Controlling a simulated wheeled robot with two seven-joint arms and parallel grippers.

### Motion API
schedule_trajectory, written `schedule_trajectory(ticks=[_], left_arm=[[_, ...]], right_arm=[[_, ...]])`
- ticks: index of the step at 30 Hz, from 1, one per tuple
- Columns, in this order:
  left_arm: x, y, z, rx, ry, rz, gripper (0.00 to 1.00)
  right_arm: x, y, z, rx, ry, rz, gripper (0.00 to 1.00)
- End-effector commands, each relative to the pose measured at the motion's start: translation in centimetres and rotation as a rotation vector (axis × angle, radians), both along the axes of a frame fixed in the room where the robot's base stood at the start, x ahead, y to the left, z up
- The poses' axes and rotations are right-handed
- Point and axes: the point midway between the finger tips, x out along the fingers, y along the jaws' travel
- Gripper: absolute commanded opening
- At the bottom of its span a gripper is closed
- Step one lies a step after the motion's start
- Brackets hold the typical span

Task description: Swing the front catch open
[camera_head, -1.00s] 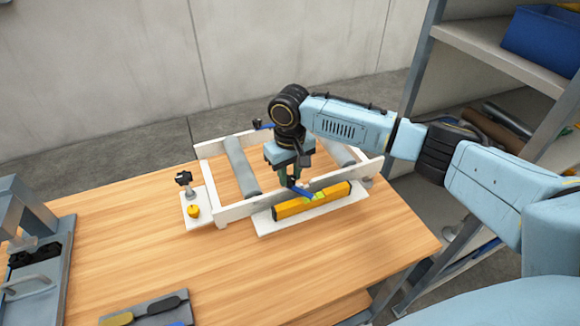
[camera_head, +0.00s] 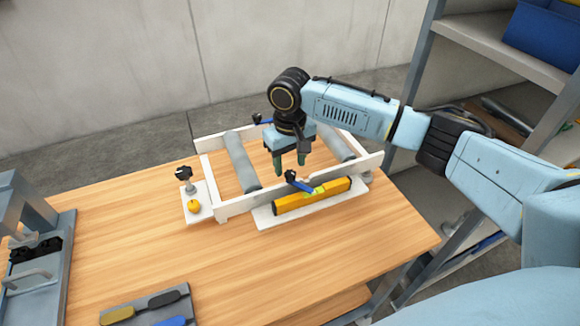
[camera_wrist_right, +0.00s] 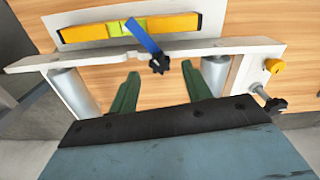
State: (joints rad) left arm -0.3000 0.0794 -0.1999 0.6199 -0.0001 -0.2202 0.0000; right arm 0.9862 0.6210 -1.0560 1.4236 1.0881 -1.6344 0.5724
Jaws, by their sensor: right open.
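The front catch (camera_head: 301,184) is a blue lever with a black knob, mounted on the front rail of a white roller frame (camera_head: 240,207). In the right wrist view, the blue lever (camera_wrist_right: 141,36) slants from the black knob on the rail out over the yellow level. My right gripper (camera_head: 290,164) is open and empty above the inside of the frame, just behind the front rail. Its green fingers (camera_wrist_right: 162,92) stand apart in the wrist view, clear of the knob. My left gripper is not in view.
A yellow level (camera_head: 330,196) lies on a white plate in front of the frame. A second blue catch (camera_head: 263,122) is on the back rail. A black knob and yellow button (camera_head: 194,206) stand at the left. The front tabletop is mostly clear.

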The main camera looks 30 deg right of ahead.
Motion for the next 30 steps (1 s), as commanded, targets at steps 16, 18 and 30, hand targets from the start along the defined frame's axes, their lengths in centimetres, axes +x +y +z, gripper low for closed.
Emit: schedule_trajectory(ticks=[16,18,30], left_arm=[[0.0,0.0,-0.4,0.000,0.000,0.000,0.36],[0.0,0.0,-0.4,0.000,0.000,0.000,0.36],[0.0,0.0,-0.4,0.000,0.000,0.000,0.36]], right_arm=[[0.0,0.0,10.4,0.000,-0.002,0.001,0.48],[0.0,0.0,10.8,-0.001,-0.001,0.001,0.48],[0.0,0.0,11.0,0.000,0.000,0.001,0.48]])
